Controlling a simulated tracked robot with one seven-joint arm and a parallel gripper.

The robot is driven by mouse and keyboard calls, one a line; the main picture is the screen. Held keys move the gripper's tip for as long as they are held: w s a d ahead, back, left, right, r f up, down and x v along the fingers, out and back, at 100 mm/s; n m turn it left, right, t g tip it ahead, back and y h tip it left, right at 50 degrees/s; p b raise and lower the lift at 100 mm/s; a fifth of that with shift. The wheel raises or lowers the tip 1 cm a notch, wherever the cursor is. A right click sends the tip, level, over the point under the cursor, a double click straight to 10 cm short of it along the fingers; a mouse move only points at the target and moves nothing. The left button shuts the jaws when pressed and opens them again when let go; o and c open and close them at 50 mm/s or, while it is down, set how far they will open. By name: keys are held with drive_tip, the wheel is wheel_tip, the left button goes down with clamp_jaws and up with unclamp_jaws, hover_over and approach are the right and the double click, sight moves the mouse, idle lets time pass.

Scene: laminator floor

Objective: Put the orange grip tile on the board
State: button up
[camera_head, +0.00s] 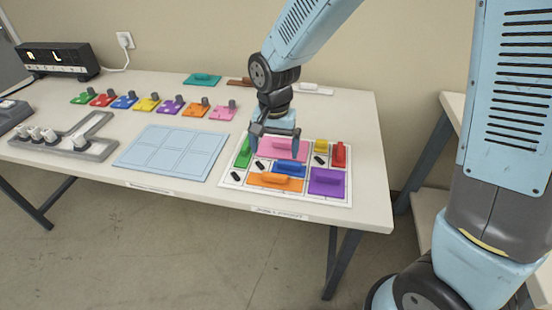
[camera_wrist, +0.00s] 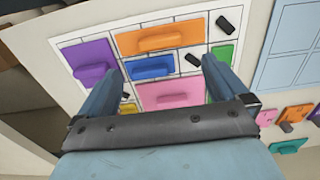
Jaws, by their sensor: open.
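The white board (camera_head: 228,182) lies at the front right of the table and holds several coloured tiles. An orange tile with a raised bar grip (camera_head: 274,181) lies on the board near its front edge. In the wrist view the orange grip tile (camera_wrist: 160,37) is at the top, beyond the blue tile (camera_wrist: 150,67). My gripper (camera_head: 275,142) is open and empty above the board. In the wrist view its fingers (camera_wrist: 162,70) straddle the blue tile's area, apart from the orange tile. A second orange tile (camera_head: 194,110), with a grey knob, sits in the row behind.
On the board, pink (camera_head: 270,147), purple (camera_head: 325,183), green (camera_head: 243,153), red (camera_head: 338,155) and yellow (camera_head: 320,146) tiles surround the blue one, with small black pieces between. A light blue panel (camera_head: 172,152) lies left of the board. A teal tile (camera_head: 202,79) lies farther back.

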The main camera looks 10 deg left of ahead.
drive_tip(key=w+d+r+t, duration=0.1)
drive_tip(key=d+r, duration=0.7)
drive_tip(key=r, duration=0.1)
drive_tip(key=s+d+r+t, duration=0.1)
drive_tip(key=s+d+r, duration=0.3)
drive_tip(key=d, duration=0.3)
drive_tip(key=s+d+r+t, duration=0.2)
drive_tip(key=s+d+r, duration=0.2)
drive_tip(key=d, duration=0.4)
drive_tip(key=s+d+r+n+t, duration=0.1)
drive_tip(key=s+d+r, duration=0.2)
drive_tip(key=d+r, duration=0.2)
drive_tip(key=d, duration=0.3)
drive_tip(key=shift+s+r+t, duration=0.2)
drive_tip(key=shift+s+t, duration=0.1)
drive_tip(key=shift+s, duration=0.1)
